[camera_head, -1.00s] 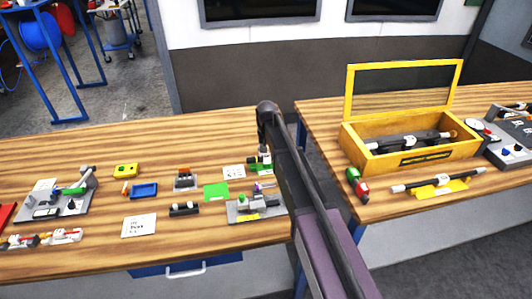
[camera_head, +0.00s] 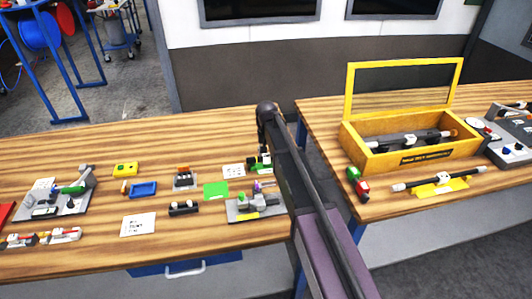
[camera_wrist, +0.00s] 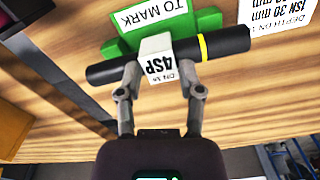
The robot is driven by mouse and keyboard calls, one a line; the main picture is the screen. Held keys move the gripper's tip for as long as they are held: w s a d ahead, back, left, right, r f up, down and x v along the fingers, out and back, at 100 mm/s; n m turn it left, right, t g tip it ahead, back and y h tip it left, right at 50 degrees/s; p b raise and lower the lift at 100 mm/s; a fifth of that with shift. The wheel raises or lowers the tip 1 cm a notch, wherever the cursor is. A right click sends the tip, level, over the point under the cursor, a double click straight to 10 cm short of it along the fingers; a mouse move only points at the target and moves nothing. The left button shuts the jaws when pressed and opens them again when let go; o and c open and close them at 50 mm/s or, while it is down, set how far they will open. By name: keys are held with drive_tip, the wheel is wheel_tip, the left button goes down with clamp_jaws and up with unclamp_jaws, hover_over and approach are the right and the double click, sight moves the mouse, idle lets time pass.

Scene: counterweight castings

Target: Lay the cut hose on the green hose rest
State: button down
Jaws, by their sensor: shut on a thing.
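The cut hose (camera_wrist: 108,70) is a short black cylinder with a yellow band and a white tag reading 4SP. My gripper (camera_wrist: 160,76) is shut on it at its middle, one finger on each side of the tag. The green hose rest (camera_wrist: 128,42), with a label reading TO MARK, is right behind the hose in the wrist view. The hose overlaps the rest's near edge; I cannot tell whether they touch.
A white printed card (camera_wrist: 281,22) lies beside the rest. A green mat (camera_head: 216,190), a blue tray (camera_head: 143,190) and a grey fixture (camera_head: 240,213) stand on the left wooden table. A yellow open box (camera_head: 375,160) is on the right table, across a gap.

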drive_tip(key=shift+f+b, duration=0.3)
drive_tip(key=shift+c, duration=0.8)
unclamp_jaws()
drive_tip(key=shift+r, duration=0.15)
drive_tip(key=shift+r+p, duration=3.35)
drive_tip(key=shift+p, duration=0.2)
